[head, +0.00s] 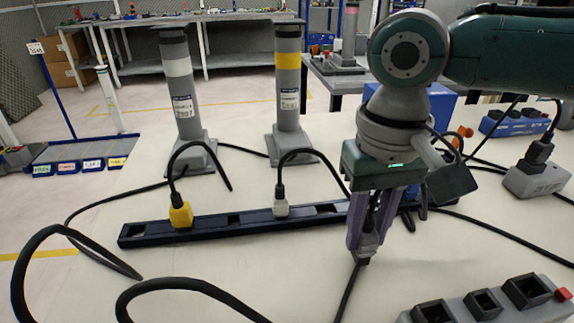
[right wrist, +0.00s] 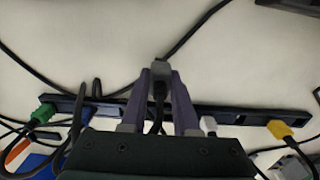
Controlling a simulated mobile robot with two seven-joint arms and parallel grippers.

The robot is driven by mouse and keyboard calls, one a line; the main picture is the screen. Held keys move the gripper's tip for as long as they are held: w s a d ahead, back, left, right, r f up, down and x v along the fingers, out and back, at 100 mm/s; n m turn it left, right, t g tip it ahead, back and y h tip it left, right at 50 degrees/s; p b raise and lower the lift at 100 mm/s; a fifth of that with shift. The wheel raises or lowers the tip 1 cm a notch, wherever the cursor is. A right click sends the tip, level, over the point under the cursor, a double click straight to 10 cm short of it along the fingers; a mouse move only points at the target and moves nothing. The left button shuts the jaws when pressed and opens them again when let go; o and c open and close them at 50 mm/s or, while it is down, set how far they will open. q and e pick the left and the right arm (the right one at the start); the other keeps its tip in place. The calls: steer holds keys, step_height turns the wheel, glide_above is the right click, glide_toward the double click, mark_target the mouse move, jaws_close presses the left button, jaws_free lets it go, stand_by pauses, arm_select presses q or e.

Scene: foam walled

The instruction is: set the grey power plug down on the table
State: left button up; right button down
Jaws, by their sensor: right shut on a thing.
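The grey power plug (head: 368,246) is held between the fingertips of my right gripper (head: 367,232), on the near side of the black power strip (head: 245,222). The gripper is shut on it and points down. A black cable runs from the plug toward the table's near edge. In the right wrist view the grey plug (right wrist: 159,71) shows between the purple fingers (right wrist: 161,84), with its cable. I cannot tell how far it is above the white table (head: 190,260). My left gripper is not in view.
The strip holds a yellow plug (head: 181,214) and a white plug (head: 281,205). Two grey posts (head: 180,100) (head: 289,100) stand behind it. A grey socket block (head: 487,304) is at front right. Black cables loop over the front left. Bare table lies in front of the strip.

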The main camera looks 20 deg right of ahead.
steer(key=shift+f, duration=0.15)
steer(key=c, duration=0.7)
jaws_free()
steer(key=shift+f, duration=0.1)
steer(key=shift+o, duration=0.2)
arm_select(q)
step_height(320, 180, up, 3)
steer(key=p, duration=0.3)
arm_select(e)
step_height(320, 180, up, 12)
steer(key=shift+r, duration=0.2)
